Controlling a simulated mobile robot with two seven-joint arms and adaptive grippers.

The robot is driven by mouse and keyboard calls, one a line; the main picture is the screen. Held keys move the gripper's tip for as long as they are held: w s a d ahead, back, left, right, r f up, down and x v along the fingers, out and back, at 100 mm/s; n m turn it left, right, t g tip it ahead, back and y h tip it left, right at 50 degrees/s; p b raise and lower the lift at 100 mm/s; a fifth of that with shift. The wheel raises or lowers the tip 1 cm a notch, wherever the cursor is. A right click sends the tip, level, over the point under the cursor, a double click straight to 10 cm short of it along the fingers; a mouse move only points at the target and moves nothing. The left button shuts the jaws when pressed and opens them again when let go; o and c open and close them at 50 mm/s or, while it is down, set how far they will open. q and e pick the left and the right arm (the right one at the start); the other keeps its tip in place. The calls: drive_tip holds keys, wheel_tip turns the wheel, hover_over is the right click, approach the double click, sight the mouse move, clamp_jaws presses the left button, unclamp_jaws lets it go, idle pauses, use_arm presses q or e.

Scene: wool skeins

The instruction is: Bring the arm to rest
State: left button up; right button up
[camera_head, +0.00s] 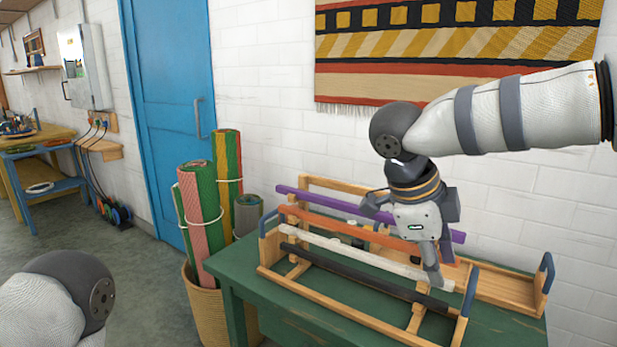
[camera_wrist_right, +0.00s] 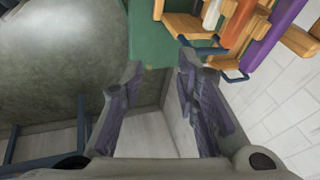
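My right arm comes in from the right in the head view. Its gripper (camera_head: 406,243) hangs over the right part of a wooden rack (camera_head: 285,283) on a green table (camera_head: 238,279), in front of an orange bar (camera_head: 335,226) and a white bar (camera_head: 330,244). In the right wrist view the two fingers of this gripper (camera_wrist_right: 160,76) stand apart with nothing between them. Whether a finger touches the rack cannot be told. Part of my left arm shows at the lower left of the head view; its gripper is out of frame.
The rack also carries a purple bar (camera_head: 317,200) and a dark bar (camera_head: 345,263). A basket (camera_head: 205,305) with rolled textiles (camera_head: 200,215) stands left of the table. A white wall with a woven hanging (camera_head: 450,50) is behind. Open floor (camera_head: 130,260) lies at the left.

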drive_tip(key=w+d+f+n+t+h, duration=0.1)
drive_tip(key=d+f+n+t, duration=0.2)
drive_tip(key=f, duration=0.6)
drive_tip(key=w+d+f+n+t+h, duration=0.15)
drive_tip(key=f+n, duration=0.25)
drive_tip(key=f, duration=0.4)
drive_tip(key=s+f+n+y, duration=0.2)
drive_tip(key=s+f+n, duration=0.25)
drive_tip(key=f, duration=0.25)
drive_tip(key=s+a+f+n+g+y, duration=0.15)
drive_tip(key=s+f+n, duration=0.35)
drive_tip(key=s, duration=0.5)
drive_tip(key=s+f+n+g+y, duration=0.2)
drive_tip(key=s+f+n, duration=0.3)
drive_tip(key=s, duration=0.5)
drive_tip(key=s+n+g+y, duration=0.1)
drive_tip(key=s+g, duration=0.3)
drive_tip(key=s, duration=1)
drive_tip(key=shift+s+f+n+y, duration=0.25)
drive_tip(key=shift+f+n+y, duration=0.1)
drive_tip(key=shift+f+y, duration=0.1)
